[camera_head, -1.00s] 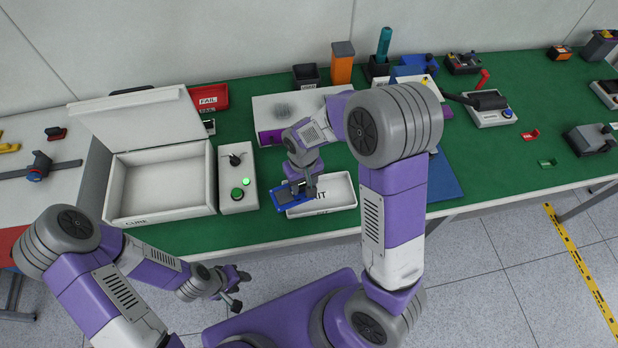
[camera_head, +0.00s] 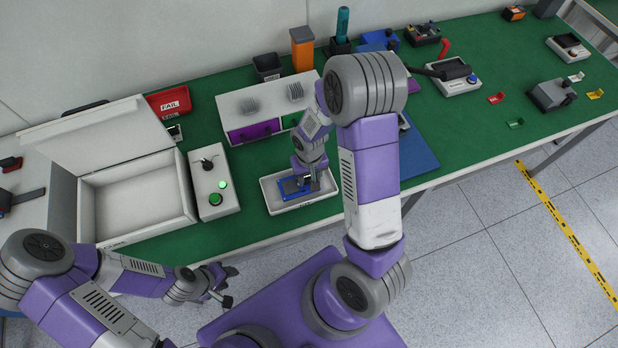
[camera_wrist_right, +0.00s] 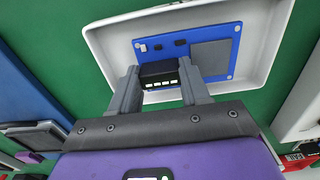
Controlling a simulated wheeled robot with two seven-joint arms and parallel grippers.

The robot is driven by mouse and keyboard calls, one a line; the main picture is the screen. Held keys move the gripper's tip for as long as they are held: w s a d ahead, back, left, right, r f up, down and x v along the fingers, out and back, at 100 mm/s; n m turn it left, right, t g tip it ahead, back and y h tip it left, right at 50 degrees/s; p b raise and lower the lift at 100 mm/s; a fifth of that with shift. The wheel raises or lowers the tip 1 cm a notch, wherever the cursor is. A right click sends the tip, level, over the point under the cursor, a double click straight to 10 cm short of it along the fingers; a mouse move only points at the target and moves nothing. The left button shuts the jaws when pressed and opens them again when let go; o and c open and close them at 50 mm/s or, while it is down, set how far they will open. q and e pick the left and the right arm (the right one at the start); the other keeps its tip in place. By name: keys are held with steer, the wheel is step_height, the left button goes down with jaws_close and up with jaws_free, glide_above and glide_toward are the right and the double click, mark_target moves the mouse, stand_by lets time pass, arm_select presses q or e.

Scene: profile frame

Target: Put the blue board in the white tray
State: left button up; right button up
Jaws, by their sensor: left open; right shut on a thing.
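The blue board (camera_head: 288,187) has dark parts and a grey square on it; it also shows in the right wrist view (camera_wrist_right: 219,31). It is flat and inside the outline of the white tray (camera_head: 272,207), whose rim shows in the wrist view (camera_wrist_right: 278,35). I cannot tell whether it touches the tray floor. My right gripper (camera_head: 308,185) is shut on the board at its black connector block; its two fingers flank the block in the wrist view (camera_wrist_right: 160,88). My left gripper (camera_head: 222,285) is open and empty, in front of the table's edge.
A white box with a raised lid (camera_head: 135,195) and a control box with a lit green button (camera_head: 213,185) stand left of the tray. A white drawer unit (camera_head: 262,108) is behind it. A blue mat (camera_head: 420,160) lies to the right.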

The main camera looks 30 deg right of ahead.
steer(key=shift+w+f, duration=0.1)
steer(key=shift+f, duration=0.6)
steer(key=shift+f, duration=0.1)
steer(key=o, duration=1.1)
